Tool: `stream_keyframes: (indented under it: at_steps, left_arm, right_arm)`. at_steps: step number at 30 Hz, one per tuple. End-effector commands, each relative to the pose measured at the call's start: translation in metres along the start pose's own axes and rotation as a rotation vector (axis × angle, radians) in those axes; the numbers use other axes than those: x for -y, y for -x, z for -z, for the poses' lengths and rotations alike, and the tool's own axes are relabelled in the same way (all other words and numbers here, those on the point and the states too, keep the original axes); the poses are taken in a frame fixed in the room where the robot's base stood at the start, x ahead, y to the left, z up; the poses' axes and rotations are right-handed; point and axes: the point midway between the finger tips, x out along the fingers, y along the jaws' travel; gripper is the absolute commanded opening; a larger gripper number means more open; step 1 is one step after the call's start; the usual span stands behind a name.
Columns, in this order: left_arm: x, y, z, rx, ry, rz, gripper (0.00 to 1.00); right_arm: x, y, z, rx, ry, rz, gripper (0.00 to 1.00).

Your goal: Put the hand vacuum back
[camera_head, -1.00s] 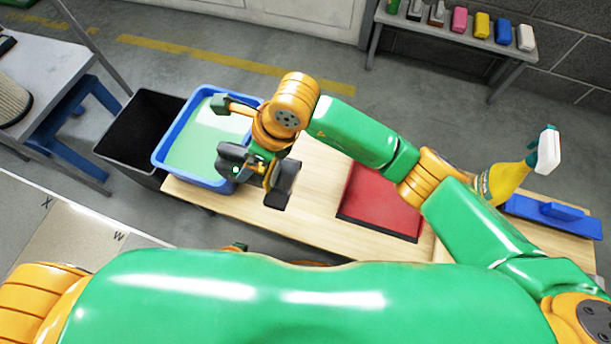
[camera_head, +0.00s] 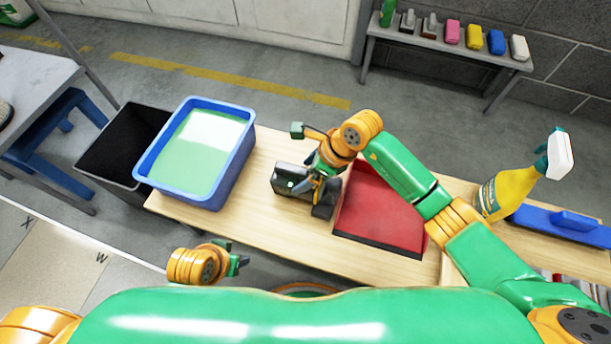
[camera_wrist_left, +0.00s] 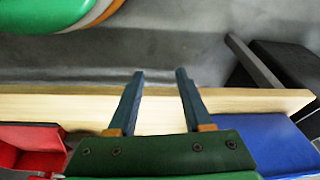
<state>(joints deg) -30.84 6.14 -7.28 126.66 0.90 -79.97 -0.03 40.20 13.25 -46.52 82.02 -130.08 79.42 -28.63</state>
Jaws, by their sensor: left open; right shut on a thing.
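The hand vacuum (camera_head: 284,180) is a dark grey body with a small green light, in the head view between the blue tub and the red mat. My right gripper (camera_head: 318,186) is shut on it, and the wrist partly hides it. A dark part (camera_head: 323,211) shows at its right, near the mat's left edge. I cannot tell whether the vacuum touches the bench or hangs just above it. My left gripper (camera_head: 240,266) is open and empty by the bench's front edge; its spread fingers (camera_wrist_left: 160,76) show in the left wrist view.
A black bin (camera_head: 110,150) stands left. A back shelf (camera_head: 440,48) holds several small items.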

Motion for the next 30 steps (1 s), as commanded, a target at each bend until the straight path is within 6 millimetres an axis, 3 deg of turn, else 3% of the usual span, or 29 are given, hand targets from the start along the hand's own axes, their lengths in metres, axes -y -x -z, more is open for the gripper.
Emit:
stream_keyframes:
  at_steps: [11, 12, 13, 23, 26, 30]
  left_arm:
    - [0.000, 0.009, 0.001, -0.006, 0.000, 0.000, 0.50]
    - [0.000, 0.010, 0.002, -0.008, 0.000, 0.000, 0.50]
    - [0.000, 0.010, 0.002, -0.008, 0.000, 0.000, 0.50]
    - [0.000, 0.009, 0.002, -0.006, 0.000, 0.000, 0.50]
    - [0.000, -0.004, -0.001, 0.008, 0.000, 0.001, 0.50]
    - [0.001, -0.027, -0.011, 0.028, -0.002, 0.003, 0.50]
  right_arm:
    - [0.000, -0.006, 0.002, 0.002, 0.001, 0.002, 0.17]
    - [0.000, -0.007, 0.003, 0.000, 0.001, 0.001, 0.90]
    - [0.000, -0.007, 0.003, 0.000, 0.001, 0.001, 0.98]
    - [0.000, -0.002, 0.002, 0.000, 0.001, 0.001, 1.00]
    - [0.001, 0.012, 0.001, 0.000, 0.000, 0.004, 1.00]
    - [0.001, 0.045, 0.000, 0.000, 0.000, 0.005, 1.00]
